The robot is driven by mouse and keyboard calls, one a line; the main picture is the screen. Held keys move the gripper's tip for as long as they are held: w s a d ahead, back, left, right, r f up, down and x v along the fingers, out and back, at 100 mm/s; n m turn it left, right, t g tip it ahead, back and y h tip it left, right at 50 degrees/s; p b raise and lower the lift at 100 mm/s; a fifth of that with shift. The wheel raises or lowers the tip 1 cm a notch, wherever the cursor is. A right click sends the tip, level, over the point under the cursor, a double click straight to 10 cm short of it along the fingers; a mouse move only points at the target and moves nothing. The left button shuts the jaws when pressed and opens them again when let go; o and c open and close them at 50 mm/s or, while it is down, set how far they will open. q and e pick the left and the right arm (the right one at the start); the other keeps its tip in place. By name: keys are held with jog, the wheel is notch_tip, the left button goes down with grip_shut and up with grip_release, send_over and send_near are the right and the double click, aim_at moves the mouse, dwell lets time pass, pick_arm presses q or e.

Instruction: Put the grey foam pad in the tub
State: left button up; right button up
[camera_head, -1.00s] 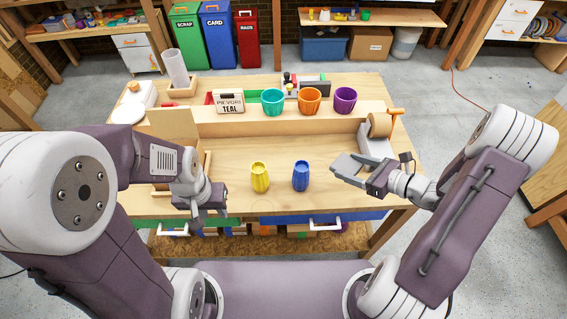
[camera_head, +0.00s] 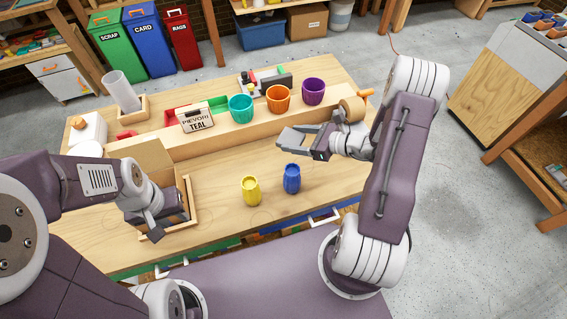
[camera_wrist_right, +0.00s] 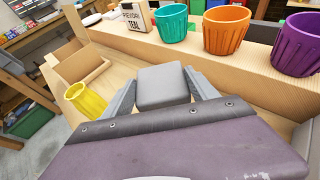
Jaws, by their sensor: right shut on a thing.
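My right gripper (camera_head: 304,139) is shut on the grey foam pad (camera_wrist_right: 163,86), which sits between its fingers in the right wrist view. It holds the pad above the bench, between the blue cup and the raised ledge. Teal (camera_head: 241,108), orange (camera_head: 278,98) and purple (camera_head: 313,91) tubs stand in a row on that ledge, ahead of the gripper. A sign reading "PIEVORI TEAL" (camera_head: 196,118) stands left of the teal tub. My left gripper (camera_head: 153,232) hangs at the front of an open box at the left; its finger gap is unclear.
A yellow cup (camera_head: 251,191) and a blue cup (camera_head: 292,178) stand on the bench (camera_head: 225,165). The open box (camera_head: 191,199) is at the left. A tape dispenser (camera_head: 353,107) is behind my right wrist. Bare wood lies between cups and ledge.

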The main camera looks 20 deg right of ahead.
send_over(293, 159)
jog(key=s+a, duration=0.1)
notch_tip(293, 159, down, 7)
jog(key=shift+s+r, duration=0.1)
jog(key=shift+r, duration=0.05)
jog(key=shift+s+d+f, duration=0.2)
jog(key=shift+s+f, duration=0.05)
jog(key=shift+f, duration=0.25)
notch_tip(293, 159, down, 4)
jog(key=shift+w+a, duration=0.1)
jog(key=shift+a, duration=0.05)
jog(key=shift+f+b, duration=0.15)
jog(key=shift+b, duration=0.2)
jog(key=o, duration=0.9)
jog(key=shift+o, duration=0.6)
